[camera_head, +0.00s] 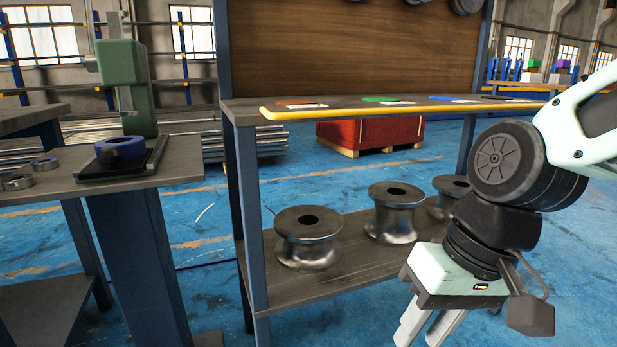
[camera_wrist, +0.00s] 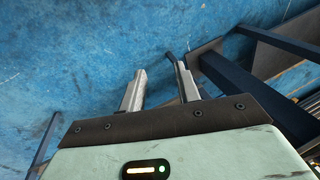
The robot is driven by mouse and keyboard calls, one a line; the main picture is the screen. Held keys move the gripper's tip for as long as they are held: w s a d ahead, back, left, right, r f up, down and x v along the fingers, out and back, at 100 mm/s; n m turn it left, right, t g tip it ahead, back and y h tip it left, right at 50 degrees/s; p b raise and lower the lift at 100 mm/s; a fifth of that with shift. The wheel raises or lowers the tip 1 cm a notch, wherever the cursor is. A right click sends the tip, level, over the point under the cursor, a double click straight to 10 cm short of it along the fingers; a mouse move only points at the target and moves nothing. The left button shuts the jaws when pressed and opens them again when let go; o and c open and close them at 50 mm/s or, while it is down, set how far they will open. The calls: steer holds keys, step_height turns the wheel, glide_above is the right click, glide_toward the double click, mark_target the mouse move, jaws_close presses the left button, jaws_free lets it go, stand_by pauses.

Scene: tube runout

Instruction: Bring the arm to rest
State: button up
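My arm comes in from the right in the head view, bent downward. My gripper (camera_head: 421,334) hangs at its end, pointing down, in front of the right part of the shelf rack. The fingertips are cut off or nearly so by the lower picture edge. In the wrist view my gripper (camera_wrist: 160,70) has its two fingers apart, with only blue floor between them. It is open and holds nothing.
A rack has a yellow-edged upper shelf (camera_head: 340,112) and a lower shelf (camera_head: 345,277) with metal spools, including one (camera_head: 308,236) at the left. At left, a bench (camera_head: 180,176) bears a green machine (camera_head: 125,75) and a blue ring (camera_head: 121,147). Blue floor (camera_wrist: 60,60) lies below my gripper.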

steer(key=s+n+h+p, duration=0.3)
steer(key=s+n+p, duration=0.15)
steer(key=s, duration=0.35)
step_height(320, 180, up, 36)
steer(key=p, duration=3.5)
steer(key=shift+w+d+r+n+p, duration=0.2)
steer(key=shift+w+d+n+p, duration=0.05)
steer(key=shift+d+n+p, duration=0.1)
